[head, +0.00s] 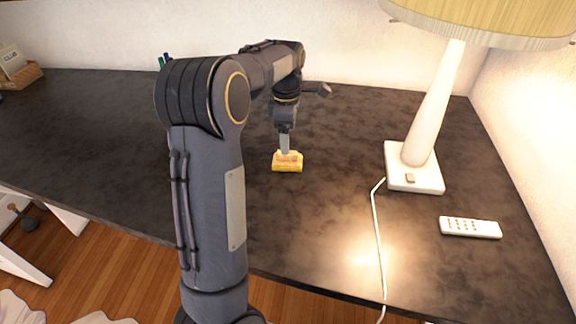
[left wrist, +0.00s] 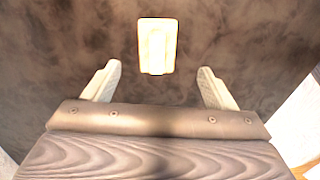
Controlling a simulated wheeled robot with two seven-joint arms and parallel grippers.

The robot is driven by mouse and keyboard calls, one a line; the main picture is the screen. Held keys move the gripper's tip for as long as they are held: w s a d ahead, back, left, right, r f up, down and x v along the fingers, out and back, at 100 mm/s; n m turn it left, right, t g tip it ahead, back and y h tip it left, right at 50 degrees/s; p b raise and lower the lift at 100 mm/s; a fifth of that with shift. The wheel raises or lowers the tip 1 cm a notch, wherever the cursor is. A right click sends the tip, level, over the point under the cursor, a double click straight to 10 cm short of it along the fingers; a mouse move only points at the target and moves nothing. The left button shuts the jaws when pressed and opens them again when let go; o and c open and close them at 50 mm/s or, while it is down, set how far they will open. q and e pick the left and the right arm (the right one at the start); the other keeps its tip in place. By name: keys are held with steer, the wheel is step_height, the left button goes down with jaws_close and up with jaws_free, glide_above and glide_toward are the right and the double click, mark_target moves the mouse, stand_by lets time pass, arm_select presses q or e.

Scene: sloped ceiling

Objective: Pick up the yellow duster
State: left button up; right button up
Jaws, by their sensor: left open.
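The yellow duster (head: 287,166) lies on the dark desk, near the middle of the head view. In the left wrist view the duster (left wrist: 157,46) is a bright pale-yellow block, ahead of the fingertips and roughly centred between them. My left gripper (head: 285,145) is above the duster and points down at it. In the left wrist view its two fingers (left wrist: 160,78) are spread apart with nothing between them. The head view does not show clearly how high the fingers are above the duster. My right gripper is not in view.
A white lamp (head: 414,174) stands on the desk to the right, its cord (head: 378,240) running over the front edge. A white remote (head: 470,228) lies right of it. A box (head: 22,76) is at the far left. The desk (head: 330,215) around the duster is clear.

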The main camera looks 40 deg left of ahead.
mark_target(287, 159)
arm_select(q)
steer(key=shift+w+a+f+n, duration=0.25)
steer(key=shift+w+f+n, duration=0.05)
steer(key=shift+w+f, duration=0.15)
steer(key=shift+f, duration=0.3)
steer(key=f, duration=0.4)
steer(key=f+b, duration=0.1)
steer(key=f, duration=0.1)
steer(key=shift+s+d+f, duration=0.1)
steer(key=shift+s+f, duration=0.2)
steer(key=shift+f, duration=0.05)
steer(key=c, duration=1.1)
